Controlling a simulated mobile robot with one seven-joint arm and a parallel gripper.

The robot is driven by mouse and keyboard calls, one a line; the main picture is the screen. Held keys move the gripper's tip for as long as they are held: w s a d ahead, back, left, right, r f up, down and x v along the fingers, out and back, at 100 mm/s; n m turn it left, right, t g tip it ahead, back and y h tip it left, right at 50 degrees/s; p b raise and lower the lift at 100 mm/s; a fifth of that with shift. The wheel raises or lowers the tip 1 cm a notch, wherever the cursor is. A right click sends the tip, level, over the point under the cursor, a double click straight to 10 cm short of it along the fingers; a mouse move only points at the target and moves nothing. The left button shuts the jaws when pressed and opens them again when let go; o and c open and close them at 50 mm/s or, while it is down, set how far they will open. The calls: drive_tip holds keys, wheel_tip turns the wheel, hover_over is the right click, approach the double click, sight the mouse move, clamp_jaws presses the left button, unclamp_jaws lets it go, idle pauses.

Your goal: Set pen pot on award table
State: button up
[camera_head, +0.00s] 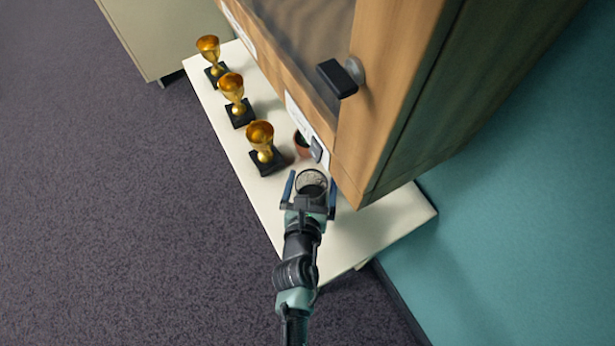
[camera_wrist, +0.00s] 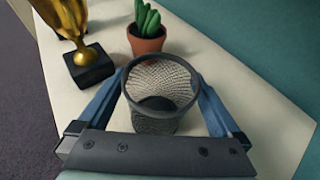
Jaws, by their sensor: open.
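The pen pot (camera_head: 312,184) is a dark wire-mesh cup standing upright on the white award table (camera_head: 395,222). My gripper (camera_head: 311,187) is open, with one blue finger on each side of the pot. In the wrist view the pen pot (camera_wrist: 160,92) sits between the spread fingers (camera_wrist: 160,95), with a gap visible near each one. The pot's lower part is partly hidden behind the gripper's palm. The table top (camera_wrist: 268,125) shows around it in the wrist view.
Several gold trophies on black bases, the nearest one (camera_head: 262,142), line the table's left side. A potted cactus (camera_wrist: 147,32) in a terracotta pot stands just beyond the pen pot. A wooden cabinet (camera_head: 385,100) with a dark knob overhangs the table. The table's right end is clear.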

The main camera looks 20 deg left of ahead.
drive_tip(key=v, duration=1)
drive_tip(key=shift+s, duration=0.2)
